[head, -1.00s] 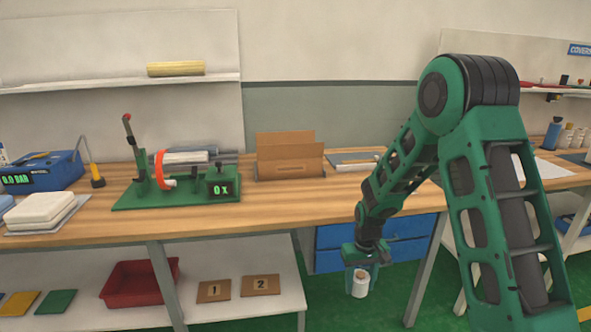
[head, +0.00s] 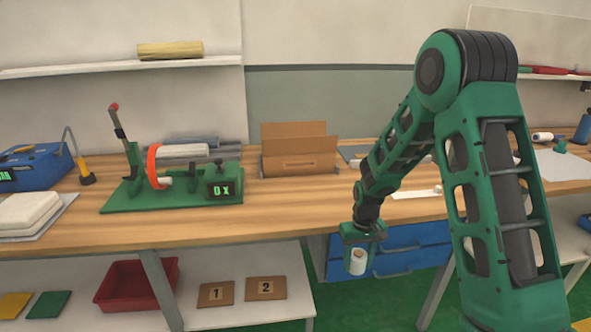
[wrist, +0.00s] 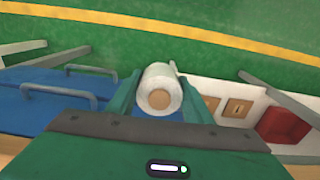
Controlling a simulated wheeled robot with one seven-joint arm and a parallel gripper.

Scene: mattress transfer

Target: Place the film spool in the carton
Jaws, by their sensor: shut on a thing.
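The film spool (head: 357,262) is a white roll; its round end with a tan core faces the camera in the wrist view (wrist: 160,92). My gripper (head: 358,258) is shut on the spool, with a green finger on each side of it. It holds the spool in front of the bench, below the tabletop level in the head view, before the blue drawers. The carton (head: 299,163) is an open brown cardboard box on the bench, up and to the left of my gripper, with its back flap raised. Its inside is hidden by the front wall.
A green fixture (head: 172,196) with a lever, an orange ring and a display stands left of the carton. Blue drawers (head: 400,252) hang under the bench, behind my gripper. The wooden benchtop (head: 290,212) is clear in front of the carton. A red bin (head: 136,285) sits on the lower shelf.

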